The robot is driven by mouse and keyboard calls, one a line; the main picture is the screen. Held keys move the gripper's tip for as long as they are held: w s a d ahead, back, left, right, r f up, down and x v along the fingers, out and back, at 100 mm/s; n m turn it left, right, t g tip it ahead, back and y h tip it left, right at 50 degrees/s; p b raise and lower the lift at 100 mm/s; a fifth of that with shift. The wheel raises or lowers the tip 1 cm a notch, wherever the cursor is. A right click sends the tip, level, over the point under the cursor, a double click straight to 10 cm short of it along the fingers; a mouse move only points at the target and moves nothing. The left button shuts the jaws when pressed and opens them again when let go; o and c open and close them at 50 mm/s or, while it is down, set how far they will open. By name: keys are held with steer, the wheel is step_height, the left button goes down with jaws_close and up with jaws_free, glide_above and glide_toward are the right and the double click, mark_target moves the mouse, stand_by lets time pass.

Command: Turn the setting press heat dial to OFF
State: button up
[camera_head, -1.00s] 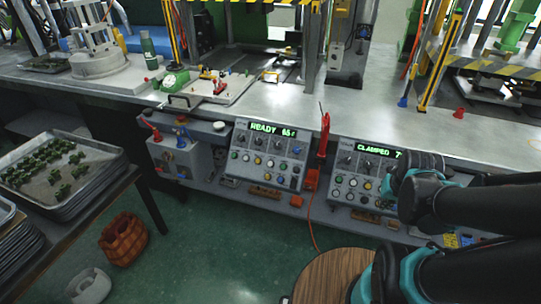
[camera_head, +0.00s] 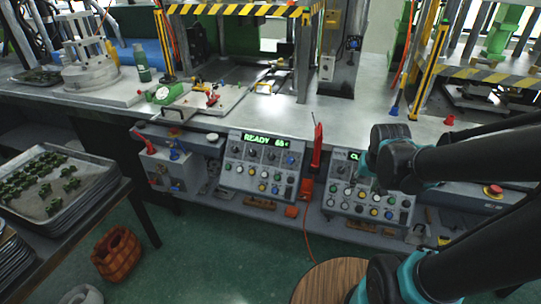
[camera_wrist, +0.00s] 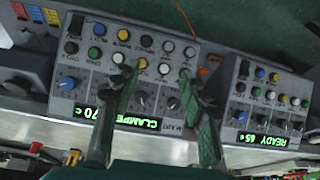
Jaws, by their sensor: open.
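Two grey control panels sit below the bench edge. One (camera_head: 262,165) has a green READY display and a row of dark dials; it also shows inverted at the right of the wrist view (camera_wrist: 262,100). The other panel (camera_head: 372,201) has a display reading CLAMPED 70 in the wrist view (camera_wrist: 65,105). My gripper (camera_wrist: 160,82) is open and empty, its fingers over this CLAMPED panel. A dark dial (camera_wrist: 142,98) shows between the fingers. I cannot tell whether they touch the panel, or read the dial labels. My arm hides part of this panel in the head view.
A red tool (camera_head: 317,148) hangs between the panels. A grey valve box (camera_head: 170,167) stands left of the READY panel. A red emergency button (camera_head: 493,190) is at the right. A tray of green parts (camera_head: 75,190) lies on a table at the left.

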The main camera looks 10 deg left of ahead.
steer(key=w+a+r, duration=0.3)
steer(key=w+a, duration=0.3)
steer(key=a, duration=0.2)
step_height(320, 180, up, 6)
steer(key=r+m, duration=0.1)
glide_above(271, 155)
steer(key=s, duration=0.7)
steer(key=shift+t, duration=0.3)
steer(key=x, duration=1.7)
steer(key=shift+s+f, duration=0.1)
steer(key=shift+f, duration=0.3)
steer(key=shift+c, duration=0.3)
jaws_close()
